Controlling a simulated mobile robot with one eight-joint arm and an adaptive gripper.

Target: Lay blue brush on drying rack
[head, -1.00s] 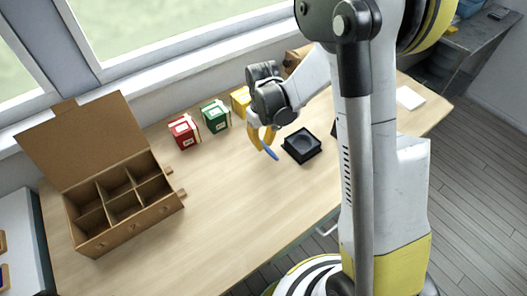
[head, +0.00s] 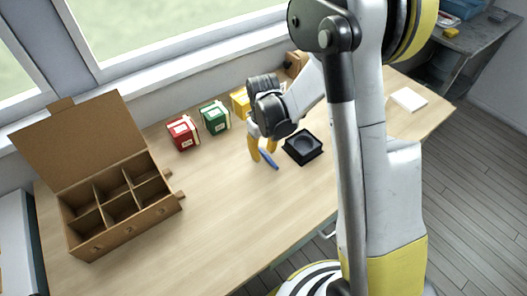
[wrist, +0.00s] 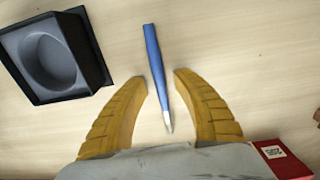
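The blue brush (head: 268,160) lies on the table, left of a black square holder. In the wrist view the brush (wrist: 156,70) runs lengthwise between my fingers, its pale tip pointing toward the palm. My gripper (head: 263,154) is low over the brush in the head view. Its yellow fingers (wrist: 160,82) are open, with a visible gap on each side of the brush. I cannot tell the exact height of the fingertips above the table. I cannot make out a drying rack in either view.
The black holder (head: 289,155) with a round recess stands close right of the brush. Red (head: 183,133), green (head: 215,118) and yellow (head: 240,101) boxes line the back. An open compartmented cardboard box (head: 150,216) is at left. The front middle of the table is clear.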

